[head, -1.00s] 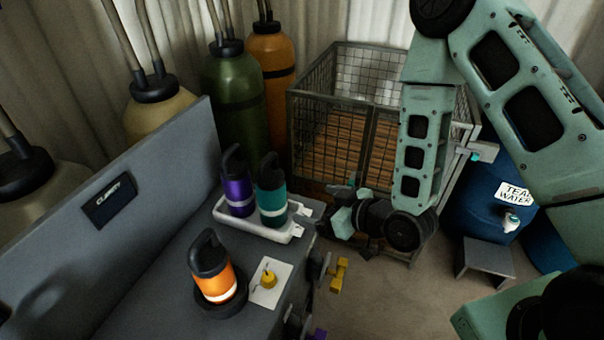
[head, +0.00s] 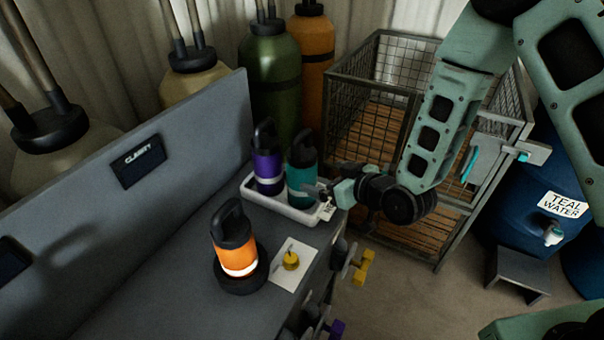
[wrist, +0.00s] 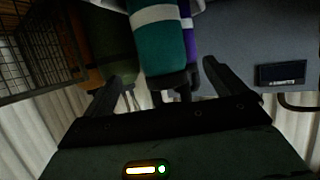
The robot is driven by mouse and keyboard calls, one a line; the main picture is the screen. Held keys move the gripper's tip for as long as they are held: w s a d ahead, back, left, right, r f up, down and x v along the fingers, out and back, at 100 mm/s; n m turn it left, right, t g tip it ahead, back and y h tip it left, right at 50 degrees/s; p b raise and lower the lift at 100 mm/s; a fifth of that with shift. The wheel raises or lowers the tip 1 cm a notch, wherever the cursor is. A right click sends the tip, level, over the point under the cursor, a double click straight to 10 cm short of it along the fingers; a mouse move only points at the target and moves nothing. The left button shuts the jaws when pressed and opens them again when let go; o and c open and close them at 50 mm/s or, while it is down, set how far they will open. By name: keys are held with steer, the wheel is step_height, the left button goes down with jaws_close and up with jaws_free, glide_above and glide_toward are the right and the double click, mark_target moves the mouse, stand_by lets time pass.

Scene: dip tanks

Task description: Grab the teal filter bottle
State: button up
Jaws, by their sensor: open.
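The teal filter bottle (head: 301,172) has a black cap with a loop handle and a pale band. It stands upright in a white tray (head: 283,208), just right of a purple bottle (head: 267,167). My gripper (head: 326,190) is at the teal bottle's right side in the head view. In the wrist view the teal bottle (wrist: 160,48) appears upside down, ahead of and between the two spread fingers of my gripper (wrist: 160,82). The gripper is open. The purple bottle (wrist: 187,35) shows partly behind the teal one. Whether a finger touches the teal bottle cannot be told.
An orange glowing bottle (head: 235,240) stands on a black base on the grey bench. A wire cage (head: 380,125) and a blue water barrel (head: 540,205) stand right of the bench. Large tanks stand behind.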

mark_target(313, 172)
steer(key=x, duration=0.3)
steer(key=shift+w+a+f+p, duration=0.1)
steer(key=shift+w+a+p, duration=0.15)
steer(key=shift+p, duration=0.15)
steer(key=shift+p+x, duration=1.25)
steer(key=shift+x, duration=1.45)
steer(key=shift+a+r, duration=0.1)
steer(key=shift+r, duration=0.1)
steer(key=c, duration=1.5)
